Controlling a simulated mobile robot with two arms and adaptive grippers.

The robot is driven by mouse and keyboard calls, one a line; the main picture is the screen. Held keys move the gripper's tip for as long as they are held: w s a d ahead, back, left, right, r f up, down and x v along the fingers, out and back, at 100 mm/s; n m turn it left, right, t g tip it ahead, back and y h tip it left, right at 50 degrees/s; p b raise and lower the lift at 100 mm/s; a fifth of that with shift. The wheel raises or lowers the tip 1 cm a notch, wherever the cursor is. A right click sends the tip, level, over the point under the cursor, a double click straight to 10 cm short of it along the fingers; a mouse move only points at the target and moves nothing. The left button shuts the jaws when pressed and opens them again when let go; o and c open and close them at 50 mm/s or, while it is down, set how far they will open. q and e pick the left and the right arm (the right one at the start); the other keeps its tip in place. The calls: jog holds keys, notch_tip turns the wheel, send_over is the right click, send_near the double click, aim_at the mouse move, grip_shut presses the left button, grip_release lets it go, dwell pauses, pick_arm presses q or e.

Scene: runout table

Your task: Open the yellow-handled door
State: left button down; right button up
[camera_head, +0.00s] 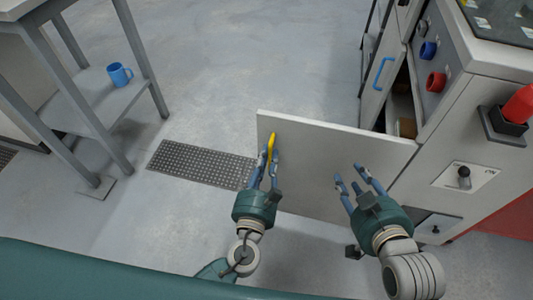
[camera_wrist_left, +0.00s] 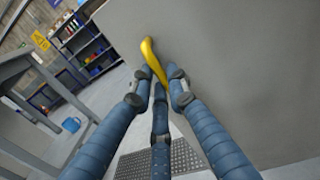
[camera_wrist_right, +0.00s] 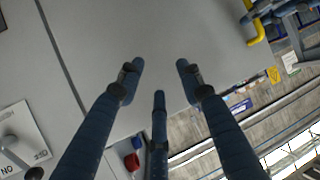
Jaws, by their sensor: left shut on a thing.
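The grey door (camera_head: 315,150) stands swung out from the machine cabinet, with its free edge toward the left in the head view. Its yellow handle (camera_head: 271,146) is near that edge. My left gripper (camera_head: 268,158) is shut on the handle; in the left wrist view the fingers close around the lower part of the yellow bar (camera_wrist_left: 153,60). My right gripper (camera_head: 349,174) is open and empty, in front of the door face, with its fingers spread apart in the right wrist view (camera_wrist_right: 160,72). The yellow handle also shows at the top right there (camera_wrist_right: 256,28).
The cabinet has an open gap behind the door with a brown item (camera_head: 406,127) inside. A blue handle (camera_head: 383,72), blue and red knobs and a red button (camera_head: 519,104) are on the machine. A side table with a blue mug (camera_head: 119,74) stands left.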

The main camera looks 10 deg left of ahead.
pick_arm(q)
jog(key=shift+d, duration=0.15)
jog(key=c, duration=1.7)
grip_release()
jog(key=s, duration=1.2)
jog(key=shift+a, duration=0.4)
